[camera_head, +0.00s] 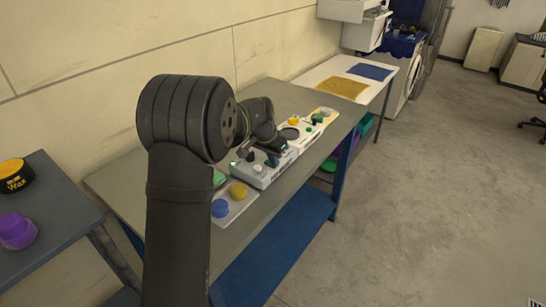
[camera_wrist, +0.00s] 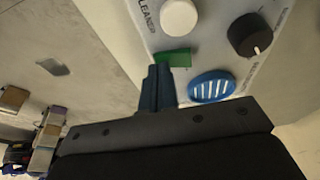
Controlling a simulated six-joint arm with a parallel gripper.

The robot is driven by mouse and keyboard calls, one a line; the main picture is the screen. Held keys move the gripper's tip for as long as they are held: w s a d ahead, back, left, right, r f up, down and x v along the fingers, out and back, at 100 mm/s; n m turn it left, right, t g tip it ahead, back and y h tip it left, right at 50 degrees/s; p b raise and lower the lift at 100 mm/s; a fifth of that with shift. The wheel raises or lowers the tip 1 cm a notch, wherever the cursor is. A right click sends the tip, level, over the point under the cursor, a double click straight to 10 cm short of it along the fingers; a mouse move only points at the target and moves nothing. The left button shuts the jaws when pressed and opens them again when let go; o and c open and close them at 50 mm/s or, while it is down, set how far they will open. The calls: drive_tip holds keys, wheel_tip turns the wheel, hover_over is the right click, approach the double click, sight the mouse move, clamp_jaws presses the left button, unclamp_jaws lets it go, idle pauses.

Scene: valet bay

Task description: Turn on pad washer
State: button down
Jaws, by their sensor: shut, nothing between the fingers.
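A light grey control box (camera_head: 262,175), which I take to be the pad washer, sits on the grey workbench under my gripper (camera_head: 271,155). In the wrist view its panel (camera_wrist: 208,48) shows a white round knob (camera_wrist: 179,17), a black knob (camera_wrist: 250,36), a green rectangular part (camera_wrist: 174,57) and a blue oval with white stripes (camera_wrist: 211,87). The printed letters "CLEANER" are partly cut off. My gripper (camera_wrist: 157,73) is shut and empty, its fingertips beside the left end of the green part. I cannot tell if they touch it. The fingers hide a little of the panel.
A tray with a blue pad (camera_head: 220,208) and a yellow pad (camera_head: 238,190) lies nearer on the workbench (camera_head: 125,185). More panels with coloured parts stand beyond the box. A side table at left holds a wax tin (camera_head: 15,176) and a purple jar (camera_head: 16,232).

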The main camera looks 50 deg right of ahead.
drive_tip(key=shift+w, duration=0.1)
drive_tip(key=shift+w+r, duration=0.2)
drive_tip(key=shift+w, duration=0.45)
drive_tip(key=shift+r, duration=0.1)
drive_tip(key=shift+r, duration=0.35)
drive_tip(key=s+v, duration=0.2)
drive_tip(key=v, duration=1)
drive_tip(key=shift+s+d+r, duration=0.3)
drive_tip(key=shift+s+r, duration=0.1)
drive_tip(key=shift+r, duration=0.1)
drive_tip(key=shift+f, duration=0.15)
drive_tip(key=x, duration=0.3)
drive_tip(key=w+x, duration=0.1)
drive_tip(key=x, duration=0.6)
drive_tip(key=shift+w+f, duration=0.1)
drive_tip(key=shift+w, duration=0.3)
drive_tip(key=v, duration=0.6)
drive_tip(key=shift+r, duration=0.4)
